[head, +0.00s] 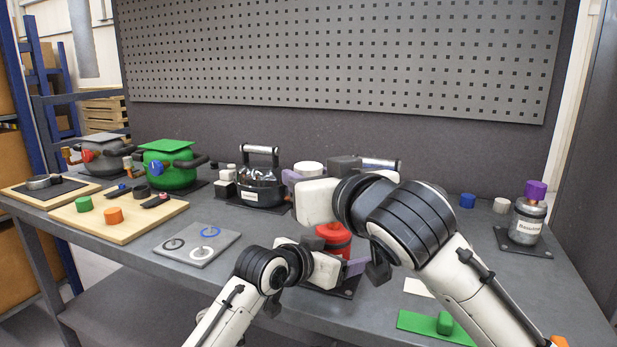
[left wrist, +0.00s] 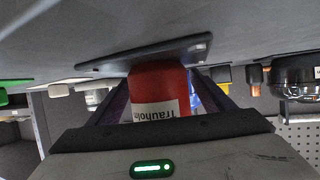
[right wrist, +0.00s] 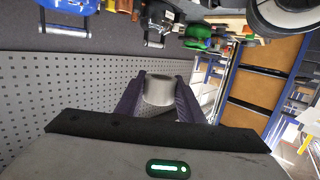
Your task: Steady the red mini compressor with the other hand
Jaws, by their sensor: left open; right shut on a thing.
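The red mini compressor (head: 334,234) stands upright on a dark plate (head: 345,288) near the middle of the bench. In the left wrist view its red body (left wrist: 158,88) with a white label lies between the fingers of my left gripper (left wrist: 155,102). My left gripper (head: 342,263) is open around it, low near the plate; contact cannot be told. My right gripper (head: 300,176) is above and behind the red compressor, shut on a pale grey cylinder (right wrist: 160,90). The cylinder's top (head: 309,168) shows in the head view. My right arm hides part of the area behind.
A black compressor (head: 262,190) with a chrome handle stands to the left. A green pot-like unit (head: 170,171) and wooden boards (head: 130,215) are further left. A grey labelled unit (head: 527,222) with a purple cap stands right. A green mat (head: 420,327) lies at front right.

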